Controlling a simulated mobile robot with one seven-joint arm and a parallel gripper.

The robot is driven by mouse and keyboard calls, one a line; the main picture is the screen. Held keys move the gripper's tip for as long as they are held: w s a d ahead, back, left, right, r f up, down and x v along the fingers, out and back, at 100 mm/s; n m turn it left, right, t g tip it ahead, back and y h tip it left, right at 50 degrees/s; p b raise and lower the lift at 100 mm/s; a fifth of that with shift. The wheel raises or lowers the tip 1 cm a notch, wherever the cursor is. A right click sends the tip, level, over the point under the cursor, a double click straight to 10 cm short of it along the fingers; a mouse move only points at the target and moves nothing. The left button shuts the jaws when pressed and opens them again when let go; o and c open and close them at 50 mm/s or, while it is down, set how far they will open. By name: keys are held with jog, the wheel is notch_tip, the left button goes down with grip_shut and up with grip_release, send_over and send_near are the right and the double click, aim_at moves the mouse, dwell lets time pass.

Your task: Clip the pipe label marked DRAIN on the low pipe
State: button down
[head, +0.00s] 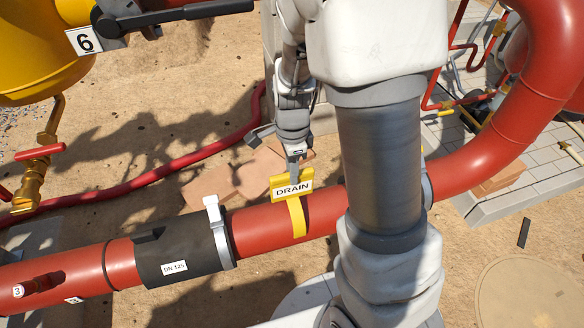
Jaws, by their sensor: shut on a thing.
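The yellow pipe label (300,217) carries a white plate reading DRAIN. My gripper (293,172) is shut on the top of this label and holds it upright. The label's curved yellow band lies across the near face of the low red pipe (262,228), touching it or just in front of it. Whether the band grips the far side of the pipe is hidden. The label sits to the right of a black sleeve marked DN 125 (182,250).
My arm crosses in front of the pipe right of the label. A grey clamp (220,232) stands on the pipe left of it. A yellow vessel marked 6 (40,50) with a brass valve (38,160) is upper left. A red hose (150,178) lies on the sandy ground.

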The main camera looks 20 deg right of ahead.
aim_at(292, 196)
dwell(0.3)
jog(key=shift+f+b, duration=0.85)
jog(key=shift+f, duration=0.65)
jog(key=shift+f, duration=0.25)
jog(key=shift+f+b, duration=0.75)
jog(key=shift+f, duration=0.15)
jog(key=c, duration=0.7)
grip_release()
jog(key=shift+o, duration=0.3)
jog(key=o, duration=0.4)
jog(key=shift+r, duration=0.1)
